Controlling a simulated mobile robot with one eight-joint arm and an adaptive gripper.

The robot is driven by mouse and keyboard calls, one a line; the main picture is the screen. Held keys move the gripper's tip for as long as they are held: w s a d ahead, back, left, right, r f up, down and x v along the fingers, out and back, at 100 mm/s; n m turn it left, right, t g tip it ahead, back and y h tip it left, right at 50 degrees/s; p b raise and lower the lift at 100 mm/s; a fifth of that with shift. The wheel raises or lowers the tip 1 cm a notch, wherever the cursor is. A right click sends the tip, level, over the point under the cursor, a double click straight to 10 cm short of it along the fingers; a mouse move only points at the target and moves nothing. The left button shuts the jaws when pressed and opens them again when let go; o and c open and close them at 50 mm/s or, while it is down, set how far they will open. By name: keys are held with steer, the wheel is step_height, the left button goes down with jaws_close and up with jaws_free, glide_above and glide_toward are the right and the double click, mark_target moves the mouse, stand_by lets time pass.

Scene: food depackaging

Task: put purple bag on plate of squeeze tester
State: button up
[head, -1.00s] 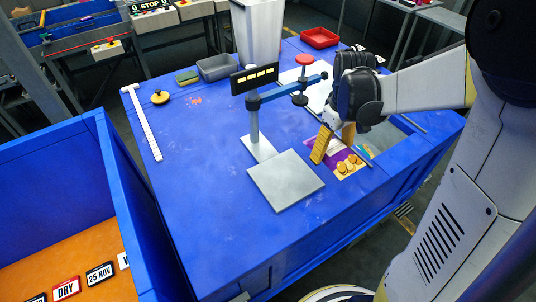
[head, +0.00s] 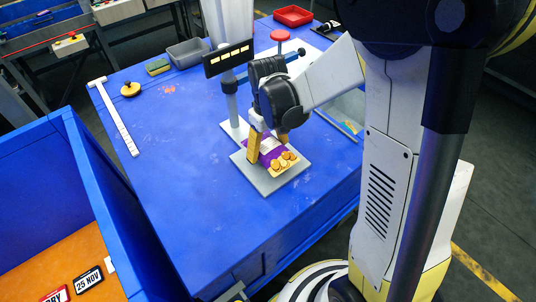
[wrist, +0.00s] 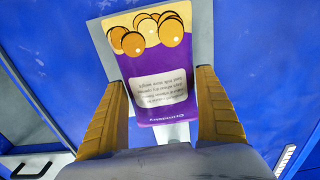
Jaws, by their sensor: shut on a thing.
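The purple bag (head: 271,152) has a yellow end with round biscuits and a pale label, which also shows in the wrist view (wrist: 160,88). My gripper (head: 266,148) is shut on the bag, with one yellow finger on each side of it. The bag lies over the square grey plate (head: 265,187) of the squeeze tester, with bare plate around its biscuit end. I cannot tell whether the bag rests on the plate or is just above it. The tester's post (head: 231,103) and dark display (head: 228,59) stand behind my gripper. My wrist partly hides the tester's head.
A red knob (head: 280,36) tops the tester. A grey bin (head: 188,52), red tray (head: 293,15), white T-shaped ruler (head: 117,120) and round yellow object (head: 130,89) lie on the blue table. A blue crate (head: 90,165) stands at left. The table's left middle is clear.

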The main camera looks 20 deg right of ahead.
mark_target(268, 154)
steer(key=shift+f+b, duration=0.3)
steer(key=shift+f, duration=1.1)
steer(key=shift+f, duration=0.15)
steer(key=o, duration=1.1)
